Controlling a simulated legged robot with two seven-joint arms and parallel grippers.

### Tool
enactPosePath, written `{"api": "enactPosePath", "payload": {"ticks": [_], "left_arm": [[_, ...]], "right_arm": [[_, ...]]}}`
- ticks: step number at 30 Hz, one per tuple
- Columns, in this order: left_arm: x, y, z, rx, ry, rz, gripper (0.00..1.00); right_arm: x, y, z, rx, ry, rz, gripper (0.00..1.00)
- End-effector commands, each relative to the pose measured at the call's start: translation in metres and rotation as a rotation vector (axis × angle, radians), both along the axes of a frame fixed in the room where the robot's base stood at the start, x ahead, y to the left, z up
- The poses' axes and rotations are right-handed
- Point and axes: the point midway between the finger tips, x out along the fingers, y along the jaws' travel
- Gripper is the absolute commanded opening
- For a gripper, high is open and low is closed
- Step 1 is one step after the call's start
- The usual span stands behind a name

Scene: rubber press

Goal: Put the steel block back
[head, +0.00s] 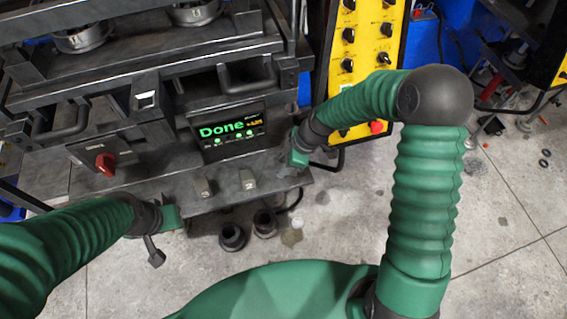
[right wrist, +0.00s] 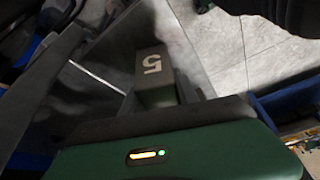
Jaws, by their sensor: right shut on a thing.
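A grey steel block marked 5 (right wrist: 154,78) sits just beyond my gripper's dark edge in the right wrist view. My right gripper (head: 287,168) is shut on it, at the right end of the press's front ledge (head: 225,194). The fingers and the held block are small and dark in the head view.
The press display (head: 228,130) reads Done. A red knob (head: 106,164) is left of it, and a yellow control panel (head: 360,50) stands right. Dark round parts (head: 232,236) lie on the floor below the ledge.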

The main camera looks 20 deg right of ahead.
Motion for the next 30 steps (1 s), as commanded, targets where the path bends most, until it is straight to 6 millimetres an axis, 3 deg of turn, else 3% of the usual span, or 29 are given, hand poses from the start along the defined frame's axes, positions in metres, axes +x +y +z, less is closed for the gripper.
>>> {"api": "enactPosePath", "payload": {"ticks": [12,13,17,25,30], "left_arm": [[0.0,0.0,-0.002,0.0,0.0,0.0,0.36],[0.0,0.0,-0.001,0.0,0.0,0.0,0.36],[0.0,0.0,0.0,0.0,0.0,0.0,0.36],[0.0,0.0,0.0,0.0,0.0,0.0,0.36],[0.0,0.0,0.0,0.0,0.0,0.0,0.36]], "right_arm": [[0.0,0.001,-0.009,0.0,-0.004,0.001,0.0],[0.0,0.001,-0.009,-0.001,-0.002,0.001,0.4],[0.0,0.001,-0.009,-0.001,-0.002,0.001,0.57],[0.0,0.001,-0.008,-0.001,-0.002,0.001,0.58],[0.0,-0.005,0.006,-0.001,-0.005,0.0,0.58]]}}
